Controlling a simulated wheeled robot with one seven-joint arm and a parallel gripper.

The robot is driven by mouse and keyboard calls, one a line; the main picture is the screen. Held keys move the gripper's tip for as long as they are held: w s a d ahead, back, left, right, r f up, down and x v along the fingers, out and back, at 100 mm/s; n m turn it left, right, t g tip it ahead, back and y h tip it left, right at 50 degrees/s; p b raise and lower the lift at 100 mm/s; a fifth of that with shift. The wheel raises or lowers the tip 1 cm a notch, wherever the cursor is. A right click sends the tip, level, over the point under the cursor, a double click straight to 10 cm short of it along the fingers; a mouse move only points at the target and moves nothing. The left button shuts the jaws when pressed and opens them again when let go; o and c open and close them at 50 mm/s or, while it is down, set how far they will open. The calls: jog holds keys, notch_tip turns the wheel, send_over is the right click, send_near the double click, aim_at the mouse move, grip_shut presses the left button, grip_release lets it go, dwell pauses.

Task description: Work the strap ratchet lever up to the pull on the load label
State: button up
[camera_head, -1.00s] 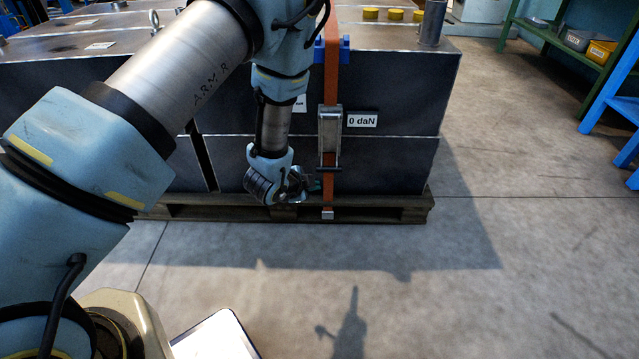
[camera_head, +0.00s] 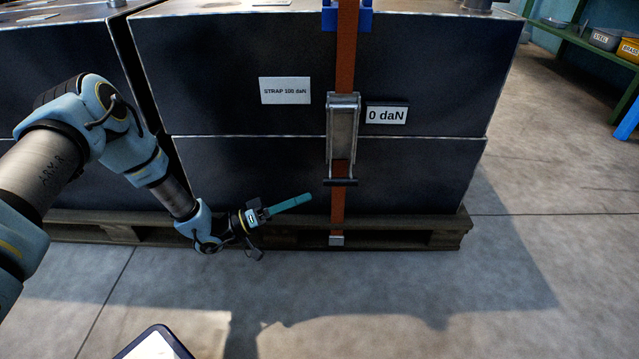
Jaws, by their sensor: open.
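An orange strap (camera_head: 346,55) runs down the front of a dark stacked load (camera_head: 230,60). A metal ratchet (camera_head: 343,125) sits on the strap, with its lever hanging down to a black crossbar grip (camera_head: 341,182). The load label (camera_head: 285,91) reads "STRAP 100 daN". A small display (camera_head: 387,115) right of the ratchet reads "0 daN". My gripper (camera_head: 300,202) is open, low in front of the load, its teal fingers pointing right towards the strap. It is left of and slightly below the lever grip, apart from it. The fingers overlap edge-on, so their gap is hidden.
The load stands on a wooden pallet (camera_head: 400,236). A blue corner protector (camera_head: 329,18) holds the strap at the top edge. Grey floor (camera_head: 540,240) is clear to the right and in front. A green shelf (camera_head: 570,45) with bins stands at far right.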

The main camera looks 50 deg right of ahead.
aim_at(350, 178)
jog(key=b+x, duration=0.3)
jog(key=x, duration=0.7)
jog(key=shift+d+r, duration=0.2)
jog(key=shift+c, duration=0.4)
grip_shut()
jog(key=shift+r, duration=0.15)
dwell(0.6)
